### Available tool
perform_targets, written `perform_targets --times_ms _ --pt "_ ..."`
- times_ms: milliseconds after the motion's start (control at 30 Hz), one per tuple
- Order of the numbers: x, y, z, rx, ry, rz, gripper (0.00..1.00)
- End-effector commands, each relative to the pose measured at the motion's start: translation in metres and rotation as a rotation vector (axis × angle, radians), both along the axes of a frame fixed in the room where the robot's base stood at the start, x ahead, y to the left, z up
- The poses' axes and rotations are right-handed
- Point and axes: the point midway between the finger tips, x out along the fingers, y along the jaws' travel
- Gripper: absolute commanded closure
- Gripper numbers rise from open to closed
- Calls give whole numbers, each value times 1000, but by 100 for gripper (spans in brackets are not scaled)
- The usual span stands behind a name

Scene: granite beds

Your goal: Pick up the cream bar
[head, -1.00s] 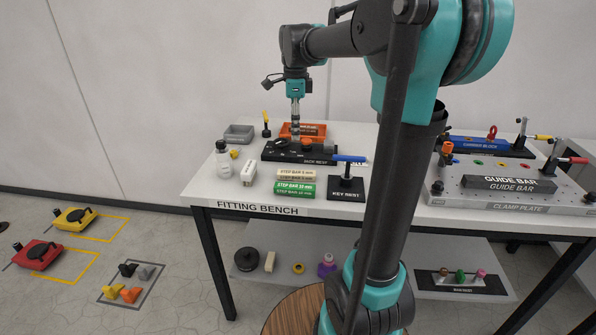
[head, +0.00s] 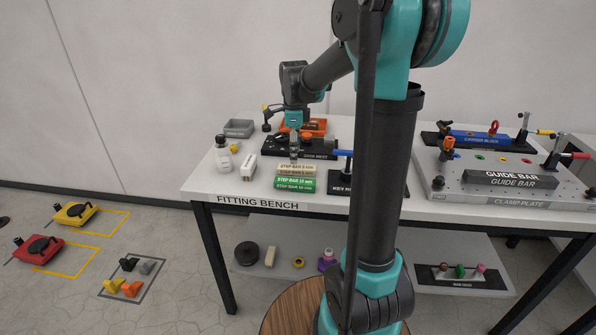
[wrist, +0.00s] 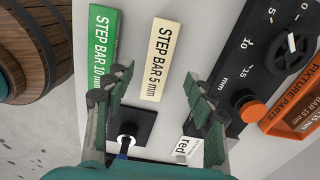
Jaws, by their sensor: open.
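The cream bar (head: 297,167), marked STEP BAR 5 mm, lies on the bench in front of the dark SIZE NEST block, with the green bar (head: 295,185) just nearer. In the wrist view the cream bar (wrist: 161,60) lies at an angle, beside the green bar (wrist: 101,45) on its left. My gripper (wrist: 157,84) is open and empty. Its fingers appear on either side of the cream bar's lower end, and the left one overlaps the green bar. In the head view my gripper (head: 294,157) is close above the cream bar's far side; the exact gap cannot be told.
The key rest (wrist: 130,128) with a blue lever stands close by, partly hidden by my arm in the head view. The size nest (head: 318,148) and orange parts bin (head: 318,126) are behind. A white block (head: 245,166) and white bottle (head: 222,157) stand left.

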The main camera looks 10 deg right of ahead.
Motion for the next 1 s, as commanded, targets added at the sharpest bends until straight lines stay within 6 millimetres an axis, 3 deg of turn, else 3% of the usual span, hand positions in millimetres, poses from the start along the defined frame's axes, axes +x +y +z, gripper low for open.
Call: perform_targets --times_ms 400,1000 --pt "-4 -6 -48 0 0 1 45" --pt "-4 -6 -53 0 0 0 45"
